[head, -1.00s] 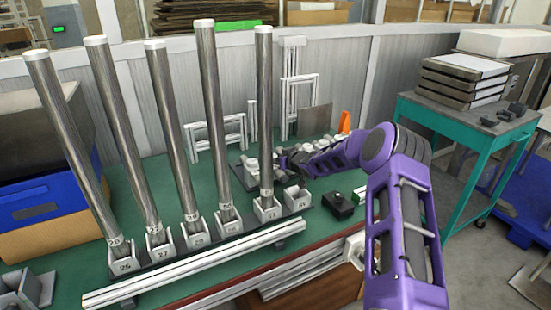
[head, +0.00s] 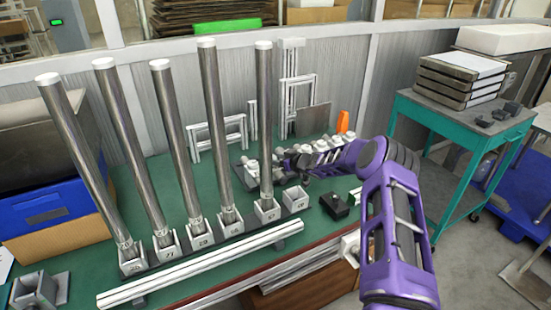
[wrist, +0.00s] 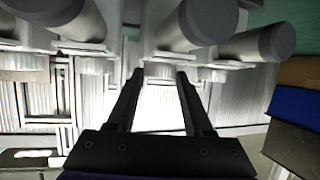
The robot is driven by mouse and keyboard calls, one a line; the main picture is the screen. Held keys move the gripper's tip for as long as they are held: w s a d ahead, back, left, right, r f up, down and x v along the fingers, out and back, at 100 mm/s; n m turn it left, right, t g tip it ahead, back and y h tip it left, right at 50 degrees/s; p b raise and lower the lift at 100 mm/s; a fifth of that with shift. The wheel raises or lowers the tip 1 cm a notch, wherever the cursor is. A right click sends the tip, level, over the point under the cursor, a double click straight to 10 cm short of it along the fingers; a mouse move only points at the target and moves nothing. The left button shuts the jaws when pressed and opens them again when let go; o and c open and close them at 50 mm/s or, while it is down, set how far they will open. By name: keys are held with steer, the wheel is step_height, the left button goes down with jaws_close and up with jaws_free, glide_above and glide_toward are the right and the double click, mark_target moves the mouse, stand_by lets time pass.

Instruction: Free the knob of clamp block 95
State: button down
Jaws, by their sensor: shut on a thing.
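Grey cylinders with dark round ends stand close by, one near the top centre (wrist: 209,17) and one to the right (wrist: 270,43). In the head view the clamp blocks (head: 250,166) sit behind the posts, at the end of my arm. My fingers cannot be made out there, and no number 95 is readable.
Several tall steel posts (head: 162,95) stand in numbered white blocks in front and left of my arm. A white rail (head: 200,265) lies along the bench's front. A black box (head: 334,206) sits below my arm. A green trolley (head: 470,125) stands at right.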

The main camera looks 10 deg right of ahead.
steer(key=shift+c, duration=2.2)
jaws_free()
steer(key=shift+d+r, duration=0.1)
steer(key=shift+r, duration=0.1)
steer(key=shift+o, duration=0.7)
steer(key=shift+f, duration=0.15)
steer(key=v, duration=1.7)
steer(key=shift+s, duration=0.15)
